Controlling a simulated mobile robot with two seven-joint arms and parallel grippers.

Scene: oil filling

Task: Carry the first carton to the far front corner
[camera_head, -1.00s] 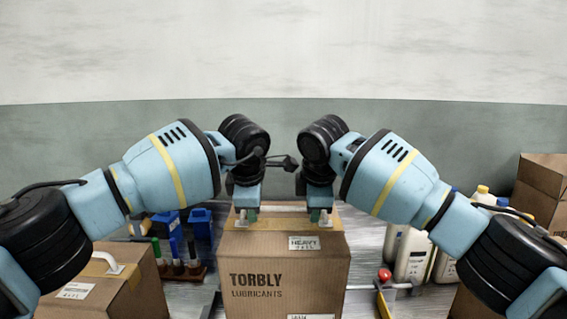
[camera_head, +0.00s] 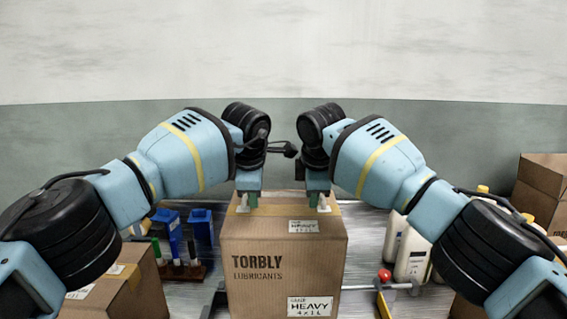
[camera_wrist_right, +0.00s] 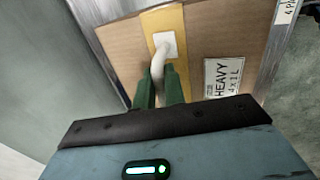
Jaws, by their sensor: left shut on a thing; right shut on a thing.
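A brown carton (camera_head: 283,262) printed TORBLY LUBRICANTS with HEAVY labels hangs or stands upright in the middle of the head view. My left gripper (camera_head: 246,205) is shut at the left of its top, where the handle itself is hidden. My right gripper (camera_head: 318,203) is shut at the right of its top. In the right wrist view, the right gripper's green fingers (camera_wrist_right: 158,85) are shut on a white handle (camera_wrist_right: 160,62) fixed to the carton's taped top (camera_wrist_right: 110,48). Whether the carton touches the surface below cannot be told.
Another carton (camera_head: 125,290) with a white handle stands at the left. Colored bottles or tools (camera_head: 180,250) stand behind it. White jugs (camera_head: 412,255) and a red-knobbed part (camera_head: 384,275) are at the right. More cartons (camera_head: 541,190) stand at far right.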

